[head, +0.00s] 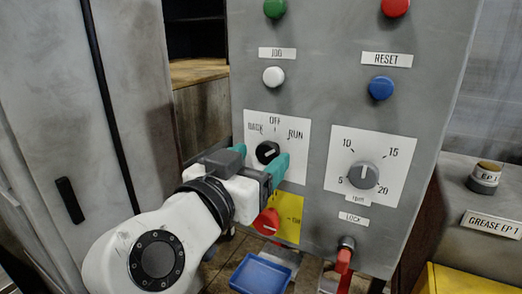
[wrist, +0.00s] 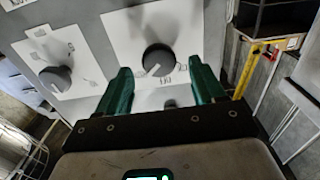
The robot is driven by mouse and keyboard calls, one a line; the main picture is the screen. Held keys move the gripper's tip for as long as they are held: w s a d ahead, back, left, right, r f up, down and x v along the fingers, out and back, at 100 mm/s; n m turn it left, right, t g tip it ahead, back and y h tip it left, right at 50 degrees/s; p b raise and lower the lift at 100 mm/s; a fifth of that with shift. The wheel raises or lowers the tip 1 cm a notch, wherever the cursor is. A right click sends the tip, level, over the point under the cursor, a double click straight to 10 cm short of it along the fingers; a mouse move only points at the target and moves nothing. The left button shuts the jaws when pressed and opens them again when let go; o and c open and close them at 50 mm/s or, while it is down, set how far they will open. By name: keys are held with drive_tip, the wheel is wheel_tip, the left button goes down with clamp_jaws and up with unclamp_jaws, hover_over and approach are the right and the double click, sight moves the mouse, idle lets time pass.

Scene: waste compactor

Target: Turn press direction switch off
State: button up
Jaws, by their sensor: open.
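The press direction switch is a round black knob (head: 267,152) with a white mark, on a white plate labelled BACK, OFF and RUN. Its mark points up and right in the head view, toward RUN. The knob also shows in the wrist view (wrist: 160,58), where the picture is turned about and the mark points down-left. My gripper (head: 261,155) is open, with teal fingers in front of the plate. In the wrist view the fingertips (wrist: 159,68) stand on either side of the knob, with visible gaps. I cannot tell how deep they reach around it.
The rpm dial (head: 364,175) is to the right. A red knob (head: 266,221) on a yellow plate sits below my gripper. A red lock lever (head: 344,258) is lower right. White (head: 273,76) and blue (head: 381,88) buttons are above. A blue tray (head: 262,273) is below.

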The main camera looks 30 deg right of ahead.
drive_tip(key=shift+x, duration=0.8)
drive_tip(key=shift+c, duration=0.2)
drive_tip(key=c, duration=1)
drive_tip(key=shift+n+p, duration=0.3)
drive_tip(key=shift+n, duration=0.1)
drive_tip(key=n+p, duration=0.2)
drive_tip(key=n, duration=0.1)
drive_tip(key=shift+r+n, duration=0.15)
drive_tip(key=shift+n, duration=0.25)
drive_tip(key=n+p, duration=0.2)
drive_tip(key=n, duration=0.1)
drive_tip(key=shift+w+a+n+p, duration=0.1)
drive_tip(key=shift+a+n+p, duration=0.05)
drive_tip(key=shift+n+p, duration=0.75)
drive_tip(key=shift+n, duration=0.2)
drive_tip(key=shift+f, duration=0.2)
